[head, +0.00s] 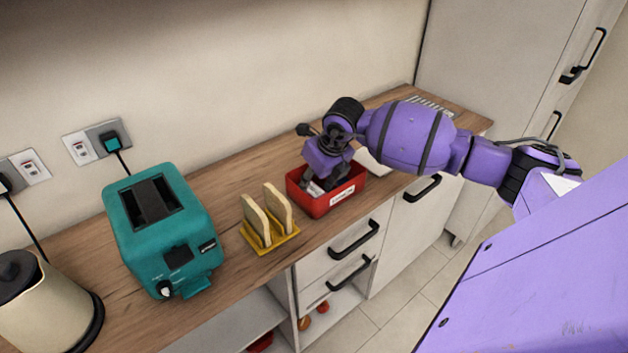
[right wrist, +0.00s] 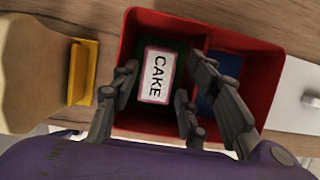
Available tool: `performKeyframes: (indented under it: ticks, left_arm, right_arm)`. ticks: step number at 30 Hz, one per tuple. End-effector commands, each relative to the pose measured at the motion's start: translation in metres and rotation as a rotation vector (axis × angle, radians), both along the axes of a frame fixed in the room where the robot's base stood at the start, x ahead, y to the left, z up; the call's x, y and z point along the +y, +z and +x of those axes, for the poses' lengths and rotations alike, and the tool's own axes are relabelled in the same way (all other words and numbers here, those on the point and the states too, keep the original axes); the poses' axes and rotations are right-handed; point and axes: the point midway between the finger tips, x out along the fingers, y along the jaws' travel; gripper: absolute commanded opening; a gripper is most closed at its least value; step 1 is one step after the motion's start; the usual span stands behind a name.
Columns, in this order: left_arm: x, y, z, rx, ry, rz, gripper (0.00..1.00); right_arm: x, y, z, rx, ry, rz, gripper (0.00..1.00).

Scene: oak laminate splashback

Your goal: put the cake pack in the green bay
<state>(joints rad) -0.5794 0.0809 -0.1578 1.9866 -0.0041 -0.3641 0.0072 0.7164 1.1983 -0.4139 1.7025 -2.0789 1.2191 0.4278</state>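The cake pack (right wrist: 157,74), with a white label reading CAKE and a pink edge, is inside the red box (right wrist: 270,48) in the right wrist view. It lies label up in the left compartment, the green bay (right wrist: 140,42), whose green lining shows around it. My right gripper (right wrist: 160,85) is open, with fingers on either side of the pack and apart from it as far as I can see. In the head view my right gripper (head: 322,186) reaches down into the red box (head: 335,202) and hides most of its inside. My left gripper is not in view.
The box's other compartment is blue (right wrist: 224,80). Left of the box on the wooden counter stand a yellow rack (head: 268,240) with two bread slices, a teal toaster (head: 160,225) and a cream kettle (head: 48,305). A whitish object (head: 375,163) lies just behind the box.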

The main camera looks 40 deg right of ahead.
Motion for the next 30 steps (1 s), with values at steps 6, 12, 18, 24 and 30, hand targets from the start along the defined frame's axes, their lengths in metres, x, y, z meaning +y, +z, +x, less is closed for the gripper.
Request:
performKeyframes:
  ticks: [6, 12, 18, 24, 30]
  left_arm:
    - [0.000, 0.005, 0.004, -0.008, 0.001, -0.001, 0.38]
    - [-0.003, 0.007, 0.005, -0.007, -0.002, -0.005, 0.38]
    - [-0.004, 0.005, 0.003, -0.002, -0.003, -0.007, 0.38]
    - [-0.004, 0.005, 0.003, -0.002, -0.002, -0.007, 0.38]
    - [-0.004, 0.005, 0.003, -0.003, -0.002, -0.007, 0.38]
  right_arm:
    - [0.000, 0.009, 0.001, -0.004, 0.000, 0.000, 0.42]
    - [-0.001, 0.041, -0.011, -0.003, 0.001, -0.002, 0.42]
    - [-0.003, 0.082, -0.029, -0.001, 0.001, -0.003, 0.42]
    - [-0.004, 0.111, -0.041, 0.000, 0.000, -0.001, 0.42]
    - [-0.003, 0.123, -0.046, 0.001, 0.000, 0.001, 0.42]
